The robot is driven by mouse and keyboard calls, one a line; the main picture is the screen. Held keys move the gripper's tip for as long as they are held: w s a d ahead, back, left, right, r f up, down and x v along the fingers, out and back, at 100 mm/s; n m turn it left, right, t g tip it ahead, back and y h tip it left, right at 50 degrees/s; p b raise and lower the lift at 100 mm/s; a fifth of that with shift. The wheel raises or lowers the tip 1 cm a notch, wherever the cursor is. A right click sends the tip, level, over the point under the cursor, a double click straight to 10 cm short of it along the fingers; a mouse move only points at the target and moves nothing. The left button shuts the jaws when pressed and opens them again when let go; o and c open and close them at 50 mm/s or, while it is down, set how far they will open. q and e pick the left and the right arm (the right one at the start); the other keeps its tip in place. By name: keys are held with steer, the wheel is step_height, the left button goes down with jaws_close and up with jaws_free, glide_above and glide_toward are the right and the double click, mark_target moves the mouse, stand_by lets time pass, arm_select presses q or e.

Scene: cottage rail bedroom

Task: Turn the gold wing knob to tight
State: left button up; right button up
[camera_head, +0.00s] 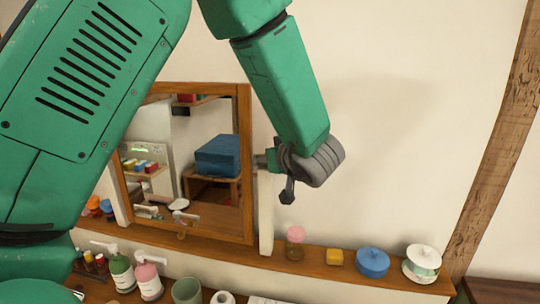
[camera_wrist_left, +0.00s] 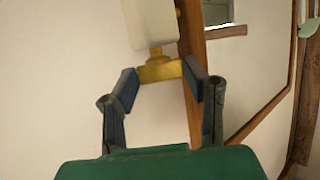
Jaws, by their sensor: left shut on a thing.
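In the left wrist view, the gold wing knob (camera_wrist_left: 160,71) sits at the end of a short gold stem on a pale post (camera_wrist_left: 153,22). The two dark finger pads of my left gripper (camera_wrist_left: 162,84) are closed on the knob's two sides. In the head view, my left gripper (camera_head: 283,172) reaches the pale post (camera_head: 265,214) beside the mirror's right edge. The knob is hidden there behind the gripper and arm. My right gripper is in neither view.
The wood-framed mirror (camera_head: 248,160) stands left of the gripper. Below, a wooden shelf (camera_head: 215,251) holds a pink-topped jar (camera_head: 295,243), a yellow block (camera_head: 335,257), a blue pot (camera_head: 372,262) and a white pot (camera_head: 422,263). Pump bottles (camera_head: 148,280) stand lower. The wall at right is bare.

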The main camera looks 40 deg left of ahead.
arm_select(q)
steer(key=shift+w+r, duration=0.1)
steer(key=shift+r, duration=0.05)
steer(key=o, duration=1.1)
steer(key=shift+o, duration=0.2)
steer(key=shift+w+a, duration=0.1)
steer(key=shift+s+d, duration=0.25)
steer(key=shift+d, duration=0.15)
steer(key=v, duration=1.1)
steer(key=shift+d, duration=0.1)
